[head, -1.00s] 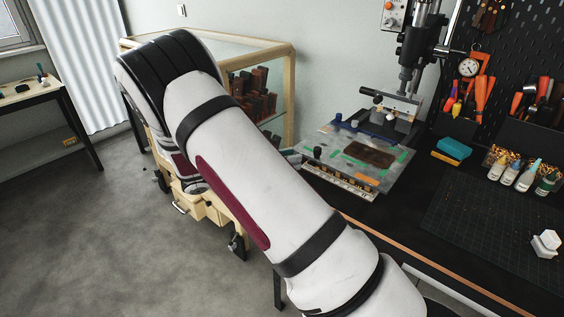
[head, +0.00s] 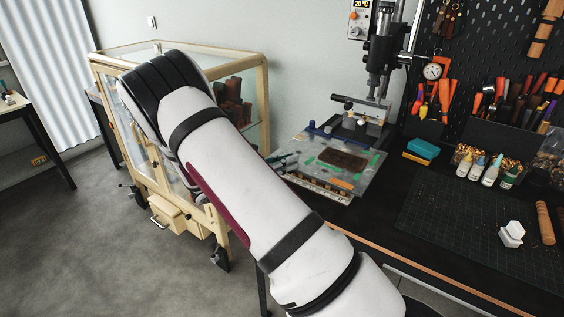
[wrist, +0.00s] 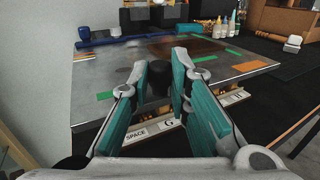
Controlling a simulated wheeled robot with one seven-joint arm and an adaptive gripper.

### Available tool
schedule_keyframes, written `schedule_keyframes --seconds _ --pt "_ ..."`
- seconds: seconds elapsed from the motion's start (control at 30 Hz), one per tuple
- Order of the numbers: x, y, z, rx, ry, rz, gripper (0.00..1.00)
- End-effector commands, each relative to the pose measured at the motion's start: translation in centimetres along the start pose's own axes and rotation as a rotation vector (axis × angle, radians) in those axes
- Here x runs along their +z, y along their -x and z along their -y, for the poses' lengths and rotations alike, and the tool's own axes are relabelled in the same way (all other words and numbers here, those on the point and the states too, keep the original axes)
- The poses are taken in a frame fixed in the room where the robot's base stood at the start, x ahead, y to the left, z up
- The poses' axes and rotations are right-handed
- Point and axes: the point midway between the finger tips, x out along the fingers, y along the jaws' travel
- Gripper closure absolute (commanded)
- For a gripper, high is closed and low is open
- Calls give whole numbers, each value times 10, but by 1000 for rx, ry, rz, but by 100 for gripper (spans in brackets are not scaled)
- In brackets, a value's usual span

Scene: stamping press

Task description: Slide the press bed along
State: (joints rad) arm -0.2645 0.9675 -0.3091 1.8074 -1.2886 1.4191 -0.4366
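The press bed is a grey plate (head: 372,182) under the press, with a brown leather piece (head: 343,159) and green strips on top. In the wrist view the bed (wrist: 110,75) spreads out ahead of my gripper (wrist: 161,72). A black knob (wrist: 157,84) stands at the bed's near edge and shows between my two teal-padded fingers. The fingers are apart, with a narrow gap visible at the knob's right side. I cannot tell whether the left finger touches it. In the head view my gripper (head: 281,160) is at the bed's left edge, partly hidden by my arm.
The press column (head: 383,50) rises behind the bed. A glass cabinet (head: 120,72) stands left of the bench. Glue bottles (head: 485,168), a cutting mat (head: 470,230) and a white block (head: 512,233) lie right. A label rail (wrist: 165,127) runs along the bed's front.

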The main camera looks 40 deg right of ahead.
Motion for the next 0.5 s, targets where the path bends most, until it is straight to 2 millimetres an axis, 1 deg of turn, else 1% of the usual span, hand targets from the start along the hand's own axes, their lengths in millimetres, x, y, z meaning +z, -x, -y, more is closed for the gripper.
schedule_keyframes --seconds 0.17,0.5 --pt "0 -1 -1 0 -2 -1 100" --pt "-1 -19 -10 -2 -3 -2 100"
